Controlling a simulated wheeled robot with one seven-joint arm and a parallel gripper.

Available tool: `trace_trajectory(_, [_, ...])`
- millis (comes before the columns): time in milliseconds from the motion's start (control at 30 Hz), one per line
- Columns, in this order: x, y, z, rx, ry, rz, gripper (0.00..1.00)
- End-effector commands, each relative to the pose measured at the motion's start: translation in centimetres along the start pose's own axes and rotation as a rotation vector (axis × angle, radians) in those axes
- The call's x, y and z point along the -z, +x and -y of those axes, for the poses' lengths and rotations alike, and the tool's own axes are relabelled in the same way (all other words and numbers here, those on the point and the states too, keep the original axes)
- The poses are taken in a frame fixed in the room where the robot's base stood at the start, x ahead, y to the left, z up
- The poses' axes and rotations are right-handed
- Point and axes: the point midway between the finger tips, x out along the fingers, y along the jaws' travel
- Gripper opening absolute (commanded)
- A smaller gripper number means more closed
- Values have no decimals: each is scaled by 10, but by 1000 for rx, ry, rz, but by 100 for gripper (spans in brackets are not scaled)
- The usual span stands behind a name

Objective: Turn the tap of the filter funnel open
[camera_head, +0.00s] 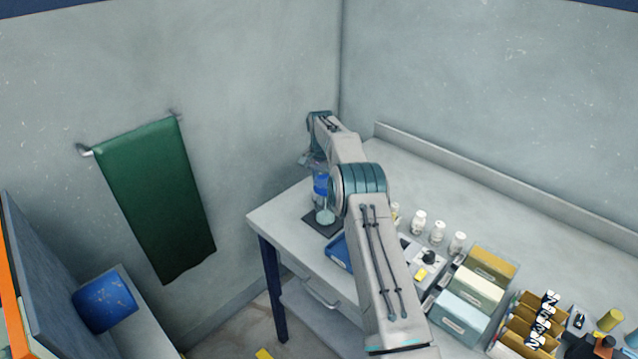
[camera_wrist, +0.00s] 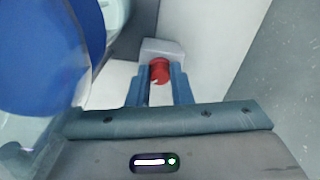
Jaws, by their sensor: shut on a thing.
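In the wrist view my gripper (camera_wrist: 160,82) has its two blue fingers on either side of a small red tap handle (camera_wrist: 159,70), shut on it. A pale grey block (camera_wrist: 162,46) lies just beyond the handle. A large blue rounded body (camera_wrist: 45,50), seemingly part of the filter funnel, fills the left of that view, with clear glassy surfaces around it. In the head view the funnel (camera_head: 321,184) is a clear and blue vessel above a dark base plate (camera_head: 318,219) at the bench's left end. My arm partly covers it and the fingers are hidden there.
The pale bench (camera_head: 265,217) runs along the wall to the right. A blue tray (camera_head: 337,250), several white bottles (camera_head: 437,232) and coloured boxes (camera_head: 490,265) stand on it right of the funnel. A green towel (camera_head: 155,200) hangs on the left wall.

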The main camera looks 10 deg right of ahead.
Motion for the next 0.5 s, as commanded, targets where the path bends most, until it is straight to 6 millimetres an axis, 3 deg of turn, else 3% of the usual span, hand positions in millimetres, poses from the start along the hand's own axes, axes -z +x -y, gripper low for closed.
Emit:
trace_trajectory(267, [0, 0, -1, -1, 2, -1, 0])
trace_trajectory(300, [1, 0, -1, -1, 2, -1, 22])
trace_trajectory(367, [1, 0, -1, -1, 2, -1, 39])
trace_trajectory(500, [0, 0, 0, -1, 0, -1, 41])
